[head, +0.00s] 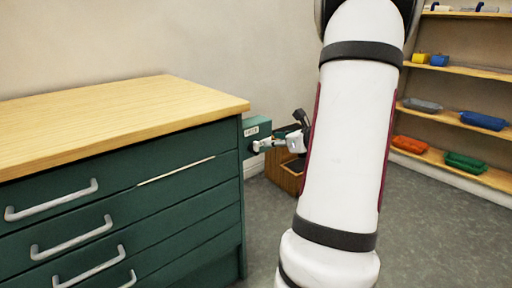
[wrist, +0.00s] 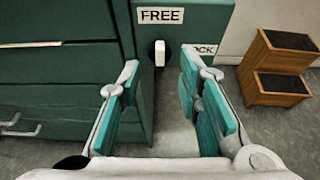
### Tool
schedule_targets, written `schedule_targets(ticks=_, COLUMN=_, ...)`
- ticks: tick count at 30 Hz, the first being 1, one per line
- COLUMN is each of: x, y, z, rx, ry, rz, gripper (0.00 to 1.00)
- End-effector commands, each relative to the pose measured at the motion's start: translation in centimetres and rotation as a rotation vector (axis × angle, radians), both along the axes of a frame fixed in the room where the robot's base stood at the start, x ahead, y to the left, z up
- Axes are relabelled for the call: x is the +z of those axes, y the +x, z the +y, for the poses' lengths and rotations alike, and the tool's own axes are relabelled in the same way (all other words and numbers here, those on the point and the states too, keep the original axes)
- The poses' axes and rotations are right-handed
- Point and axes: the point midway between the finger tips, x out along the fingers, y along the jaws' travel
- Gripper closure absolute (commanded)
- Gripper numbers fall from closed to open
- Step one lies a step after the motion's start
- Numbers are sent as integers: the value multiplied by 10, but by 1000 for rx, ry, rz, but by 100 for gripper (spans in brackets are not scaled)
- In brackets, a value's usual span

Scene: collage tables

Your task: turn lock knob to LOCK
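The lock knob (wrist: 160,54) is a small white upright handle on the face of a green lock box (wrist: 190,18). It stands directly under the FREE label (wrist: 161,15). The LOCK label (wrist: 203,49) is to its right, partly hidden behind my right finger. My gripper (wrist: 160,72) is open, with one teal-padded finger on each side of the knob and a gap to both. In the head view, the lock box (head: 257,128) sits on the cabinet's right side, with my gripper (head: 268,145) close to it. The knob cannot be made out there.
A green drawer cabinet (head: 120,180) with a wooden top (head: 110,112) fills the left. A wooden step stool (wrist: 276,68) stands to the right behind the lock box. Shelves with coloured bins (head: 462,119) are at the far right. Grey floor (head: 435,220) is open between.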

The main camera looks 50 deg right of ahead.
Motion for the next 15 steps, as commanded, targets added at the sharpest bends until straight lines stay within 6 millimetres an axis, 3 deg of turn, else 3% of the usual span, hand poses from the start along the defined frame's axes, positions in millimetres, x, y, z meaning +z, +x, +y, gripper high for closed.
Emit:
schedule_targets(ticks=6, x=-19, y=41, z=-9, rx=4, ry=-1, rz=-1, gripper=68)
schedule_targets(ticks=15, x=-33, y=75, z=-17, rx=3, ry=0, rz=0, gripper=68)
